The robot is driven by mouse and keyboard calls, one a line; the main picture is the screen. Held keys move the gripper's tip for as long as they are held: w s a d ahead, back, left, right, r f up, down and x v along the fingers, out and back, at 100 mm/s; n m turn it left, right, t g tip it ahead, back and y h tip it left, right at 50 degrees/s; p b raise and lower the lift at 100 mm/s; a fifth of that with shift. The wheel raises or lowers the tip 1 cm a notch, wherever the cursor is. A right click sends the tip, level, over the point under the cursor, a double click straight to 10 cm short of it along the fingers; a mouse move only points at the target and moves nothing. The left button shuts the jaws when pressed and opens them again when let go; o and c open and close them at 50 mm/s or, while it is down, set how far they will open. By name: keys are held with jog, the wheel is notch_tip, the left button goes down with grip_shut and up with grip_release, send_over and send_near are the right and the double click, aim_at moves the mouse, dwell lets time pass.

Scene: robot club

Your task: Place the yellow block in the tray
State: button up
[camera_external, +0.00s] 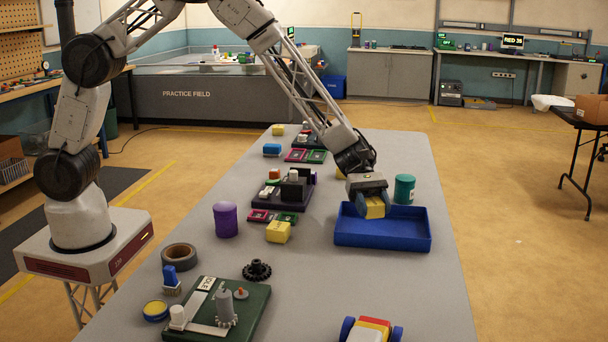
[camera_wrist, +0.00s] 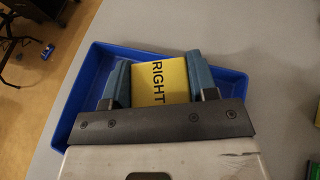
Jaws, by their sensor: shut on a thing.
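My gripper (camera_external: 373,206) is shut on a yellow block (camera_external: 375,208) above the blue tray (camera_external: 383,240). In the wrist view the yellow block (camera_wrist: 161,82) shows the word RIGHT between the two blue fingers of my gripper (camera_wrist: 160,82). The blue tray (camera_wrist: 90,75) lies around and beneath them in that view. The tray looks empty where its floor shows. I cannot tell whether the block touches the tray floor.
A second yellow block (camera_external: 278,232) sits near the table's middle. A teal can (camera_external: 404,189) stands right behind the tray. A purple cylinder (camera_external: 225,219), a tape roll (camera_external: 179,256), a green board (camera_external: 250,310) and a toy car (camera_external: 370,330) are on the grey table.

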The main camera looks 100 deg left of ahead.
jog(key=shift+f, duration=1)
jog(key=shift+f, duration=0.1)
jog(key=shift+f, duration=1.8)
jog(key=shift+f, duration=0.1)
jog(key=o, duration=1)
